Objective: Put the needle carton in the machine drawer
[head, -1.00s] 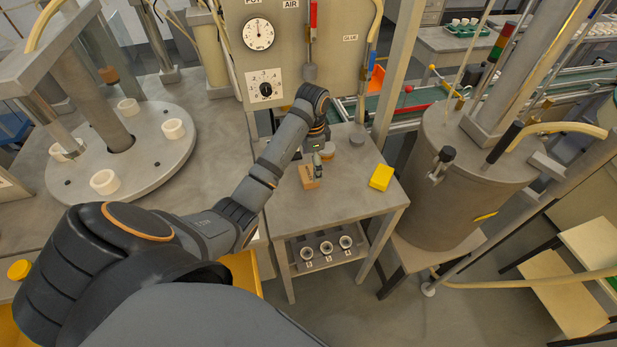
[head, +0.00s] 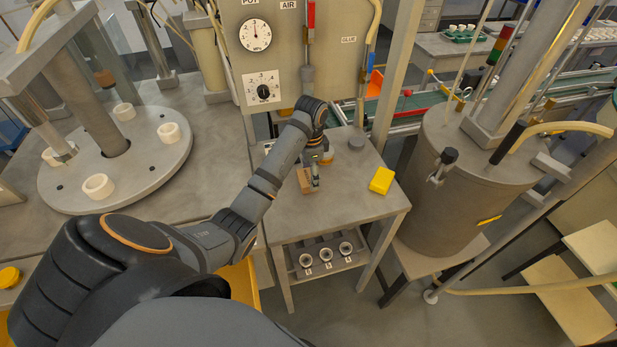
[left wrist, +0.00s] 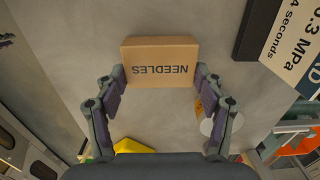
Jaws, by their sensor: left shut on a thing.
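The needle carton (head: 305,181) is a small brown box over the left part of the small grey side table (head: 340,222). In the left wrist view the carton (left wrist: 160,50) shows the word NEEDLES upside down. My left gripper (head: 315,180) is shut on the carton, with one finger at each end of it. It also shows in the left wrist view (left wrist: 159,76). I cannot tell whether the carton touches the table top. I cannot pick out the machine drawer for certain. My right gripper is not in view.
A shelf below holds several round fittings (head: 325,254). The gauge panel (head: 285,40) stands behind, and a large grey tank (head: 465,190) stands at the right.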

